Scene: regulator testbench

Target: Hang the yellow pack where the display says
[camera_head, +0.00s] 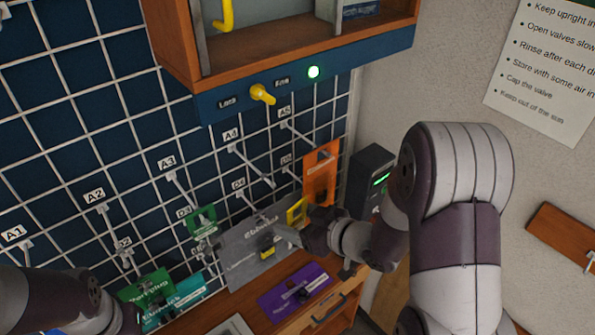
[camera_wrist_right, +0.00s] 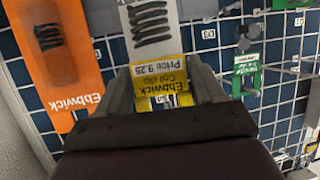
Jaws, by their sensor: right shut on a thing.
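The yellow pack (camera_head: 297,211) is between the fingers of my right gripper (camera_head: 303,236), in front of the hook wall near D4 and D5. In the right wrist view the yellow pack (camera_wrist_right: 160,76) shows upside-down print, including a price, between the fingers of the right gripper (camera_wrist_right: 160,95). The display (camera_head: 381,179) is a lit green strip on a dark box at the wall's right end; its text is too small to read. My left arm shows at the lower left; its fingers are not clear.
An orange pack (camera_head: 320,173) hangs near D5 and a green pack (camera_head: 201,221) near D3. A purple pack (camera_head: 293,291) lies on the wooden bench. A shelf (camera_head: 330,70) overhangs the wall.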

